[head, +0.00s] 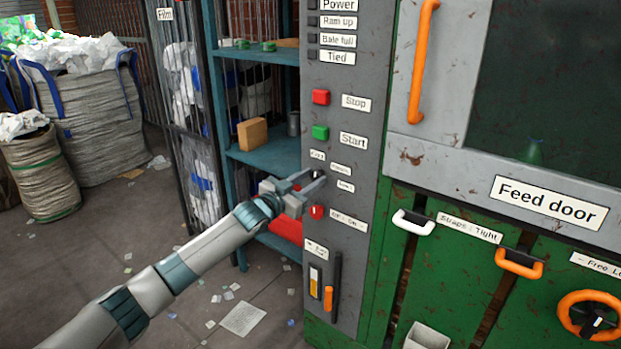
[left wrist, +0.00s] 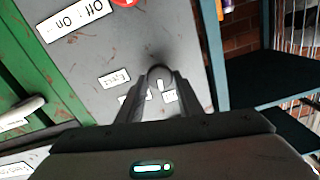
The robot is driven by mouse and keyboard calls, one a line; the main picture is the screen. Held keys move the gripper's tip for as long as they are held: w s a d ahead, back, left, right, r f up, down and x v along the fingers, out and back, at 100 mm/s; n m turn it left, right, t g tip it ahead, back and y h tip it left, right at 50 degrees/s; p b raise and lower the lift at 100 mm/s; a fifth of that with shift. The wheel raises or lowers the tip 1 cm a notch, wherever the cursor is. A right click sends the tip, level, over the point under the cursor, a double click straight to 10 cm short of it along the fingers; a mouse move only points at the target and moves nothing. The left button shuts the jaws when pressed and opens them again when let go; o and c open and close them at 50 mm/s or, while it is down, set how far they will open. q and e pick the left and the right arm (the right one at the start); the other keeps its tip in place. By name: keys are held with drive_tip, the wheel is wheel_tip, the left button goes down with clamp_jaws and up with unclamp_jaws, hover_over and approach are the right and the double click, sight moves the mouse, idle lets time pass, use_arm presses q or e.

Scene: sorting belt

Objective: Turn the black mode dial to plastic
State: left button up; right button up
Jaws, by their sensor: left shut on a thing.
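The black mode dial (left wrist: 160,73) is on the grey control panel (head: 345,130), with small white labels around it. In the left wrist view a white mark shows on the dial's face, and the label wording is too small to read surely. In the head view the dial (head: 318,175) is partly hidden by my left gripper (head: 314,180). The left gripper's fingers are shut on the dial, one on each side; the fingers also show in the left wrist view (left wrist: 158,90). My right gripper is not in view.
A red Stop button (head: 321,97) and a green Start button (head: 320,132) sit above the dial. A red rotary switch (head: 317,212) is just below it. Blue shelving (head: 262,152) stands close on the left. The green machine front with handles is on the right.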

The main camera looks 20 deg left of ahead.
use_arm(q)
drive_tip(key=m+p, duration=0.1)
drive_tip(key=m, duration=0.2)
drive_tip(key=m+p, duration=0.1)
drive_tip(key=m, duration=0.3)
drive_tip(key=shift+d+f+m, duration=0.1)
drive_tip(key=shift+m, duration=0.2)
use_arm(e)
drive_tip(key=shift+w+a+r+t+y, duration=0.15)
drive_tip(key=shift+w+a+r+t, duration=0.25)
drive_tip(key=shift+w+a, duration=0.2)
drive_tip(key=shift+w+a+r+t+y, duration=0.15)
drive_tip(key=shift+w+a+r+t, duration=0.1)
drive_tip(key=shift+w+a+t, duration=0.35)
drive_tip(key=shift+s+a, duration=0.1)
use_arm(q)
drive_tip(key=o, duration=1)
drive_tip(key=shift+s, duration=0.15)
